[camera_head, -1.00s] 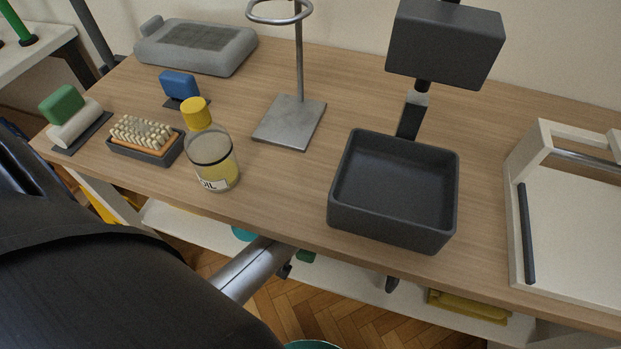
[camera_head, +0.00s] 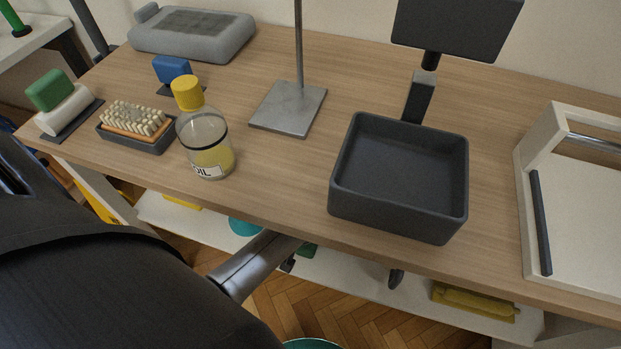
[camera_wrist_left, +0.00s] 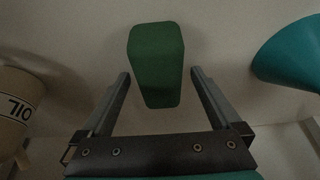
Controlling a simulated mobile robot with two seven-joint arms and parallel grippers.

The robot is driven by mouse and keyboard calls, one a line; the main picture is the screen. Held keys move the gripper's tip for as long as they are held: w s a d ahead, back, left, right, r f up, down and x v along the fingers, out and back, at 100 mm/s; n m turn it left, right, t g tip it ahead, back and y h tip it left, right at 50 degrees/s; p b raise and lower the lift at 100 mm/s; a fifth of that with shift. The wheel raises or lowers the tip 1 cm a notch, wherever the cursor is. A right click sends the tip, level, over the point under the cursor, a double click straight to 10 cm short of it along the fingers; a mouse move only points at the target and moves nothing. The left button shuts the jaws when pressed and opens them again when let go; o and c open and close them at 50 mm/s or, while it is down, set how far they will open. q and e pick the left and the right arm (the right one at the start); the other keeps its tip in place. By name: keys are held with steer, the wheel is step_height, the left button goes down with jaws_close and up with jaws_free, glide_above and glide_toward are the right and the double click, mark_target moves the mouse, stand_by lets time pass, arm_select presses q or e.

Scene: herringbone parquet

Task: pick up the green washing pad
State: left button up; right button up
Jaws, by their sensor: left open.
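A green washing pad (camera_wrist_left: 156,65) lies on a pale surface in the left wrist view. A small part of a green thing, likely this pad, shows on the shelf under the table in the head view (camera_head: 309,250). My left gripper (camera_wrist_left: 160,76) is open, with its fingers on either side of the pad's near part. I cannot tell whether they touch it. In the head view my left arm reaches under the table edge and its fingers are mostly hidden. Another green block (camera_head: 50,90) rests on a white piece at the table's left end. My right gripper is not in view.
The tabletop (camera_head: 270,170) overhangs the white shelf (camera_head: 340,277). An oil bottle (camera_head: 206,140), brush (camera_head: 137,122) and dark bin (camera_head: 395,220) stand above.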

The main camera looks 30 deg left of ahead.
arm_select(q)
steer(key=shift+f, duration=0.25)
stand_by(0.5)
steer(key=c, duration=1.4)
steer(key=shift+r, duration=0.2)
steer(key=shift+c, duration=0.2)
